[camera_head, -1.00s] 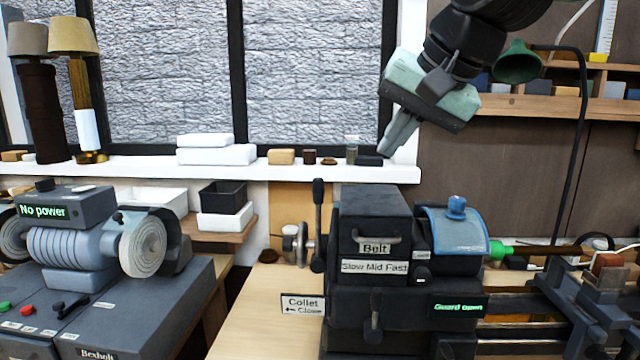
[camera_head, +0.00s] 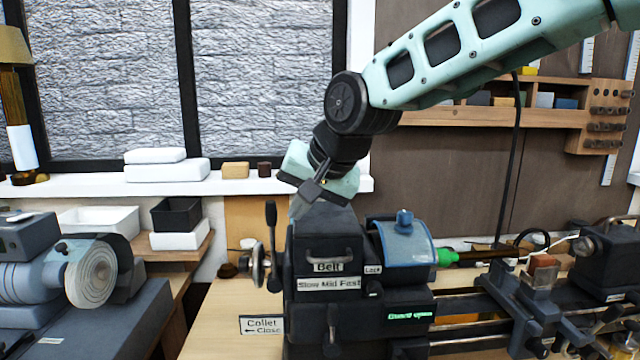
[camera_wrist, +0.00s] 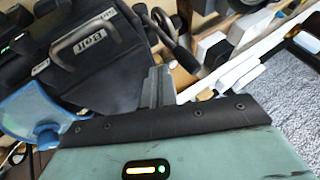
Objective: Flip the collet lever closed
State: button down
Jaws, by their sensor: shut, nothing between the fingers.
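The collet lever (camera_head: 271,240) is a dark handle with a rounded knob, standing upright at the left end of the dark lathe headstock (camera_head: 322,255). A sign (camera_head: 262,325) below reads "Collet" and "Close" with a left-pointing arrow. My gripper (camera_head: 299,210) is shut and empty, pointing down beside the headstock's upper left corner, just right of the lever's knob. In the wrist view its fingers (camera_wrist: 158,82) are together. I see no clear contact with the lever.
A blue guard (camera_head: 400,243) sits right of the belt cover. A silver handwheel (camera_head: 258,265) stands left of the lever. Bench space left of the headstock is open.

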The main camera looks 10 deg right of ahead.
jog(key=shift+w+a, duration=0.25)
jog(key=shift+a, duration=0.6)
jog(key=a+f+n+h+p, duration=0.1)
jog(key=a+h+p, duration=0.5)
jog(key=a, duration=0.6)
jog(key=shift+f+n+h, duration=0.3)
jog(key=shift+f+n, duration=0.1)
jog(key=shift+f, duration=0.15)
